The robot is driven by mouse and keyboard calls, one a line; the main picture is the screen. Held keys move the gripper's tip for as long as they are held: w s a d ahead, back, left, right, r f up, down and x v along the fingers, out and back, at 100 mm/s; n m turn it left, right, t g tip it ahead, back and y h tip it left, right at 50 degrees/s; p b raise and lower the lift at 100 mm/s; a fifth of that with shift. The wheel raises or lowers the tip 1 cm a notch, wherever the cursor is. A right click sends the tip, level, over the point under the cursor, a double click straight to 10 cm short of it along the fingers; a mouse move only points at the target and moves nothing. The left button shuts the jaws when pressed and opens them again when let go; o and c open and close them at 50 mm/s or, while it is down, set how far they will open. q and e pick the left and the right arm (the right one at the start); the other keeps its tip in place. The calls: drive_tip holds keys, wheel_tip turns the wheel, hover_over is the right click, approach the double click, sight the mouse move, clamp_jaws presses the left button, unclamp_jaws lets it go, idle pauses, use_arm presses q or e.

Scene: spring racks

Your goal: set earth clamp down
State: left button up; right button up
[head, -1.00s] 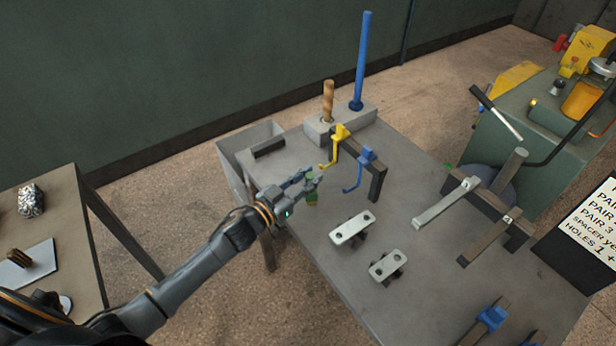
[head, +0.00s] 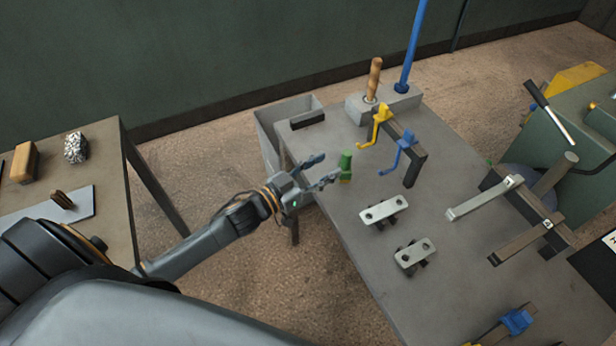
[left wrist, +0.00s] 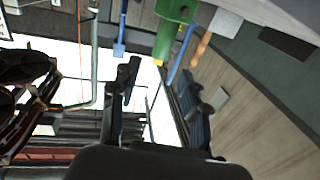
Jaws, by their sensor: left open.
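The green piece, which I take to be the earth clamp (head: 345,166), is at the left edge of the grey table, just past my left fingertips. My left gripper (head: 326,170) is open and empty, its fingers spread on the near side of the green piece. In the left wrist view the green piece (left wrist: 172,28) shows at the top, beyond the open fingers (left wrist: 160,88), with a hole in its upper part. A gap seems to lie between it and the fingers. My right gripper is not in view.
The grey table (head: 345,232) carries a yellow hook (head: 381,115) and a blue hook (head: 404,145) on a dark rack, close right of the green piece. Two pale plates (head: 384,210) stand nearer. A grey bin (head: 268,130) is behind the table's left edge.

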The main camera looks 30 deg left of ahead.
use_arm(q)
drive_tip(key=shift+v, duration=2.6)
drive_tip(key=s+a+f+n+g+y, duration=0.1)
drive_tip(key=s+a+f+g+y, duration=0.15)
drive_tip(key=f, duration=0.75)
drive_tip(key=s+a+f+n+g+y, duration=0.1)
drive_tip(key=a+f+n+y, duration=0.2)
drive_tip(key=f, duration=0.7)
drive_tip(key=s+a+f+g+y, duration=0.1)
drive_tip(key=s+f+g, duration=0.1)
drive_tip(key=s+f, duration=0.35)
drive_tip(key=s+a+f+g+y, duration=0.1)
drive_tip(key=s+f, duration=0.2)
drive_tip(key=f, duration=0.6)
drive_tip(key=s+d+f+g, duration=0.2)
drive_tip(key=s+f, duration=0.3)
drive_tip(key=s, duration=0.4)
drive_tip(key=s+d+f+g, duration=0.2)
drive_tip(key=s+f, duration=0.3)
drive_tip(key=s, duration=0.4)
drive_tip(key=s+d+f+m+g, duration=0.1)
drive_tip(key=s+f+g, duration=0.3)
drive_tip(key=s, duration=0.6)
drive_tip(key=shift+d+f+g+y, duration=0.35)
drive_tip(key=shift+d+f, duration=0.3)
drive_tip(key=shift+f, duration=0.05)
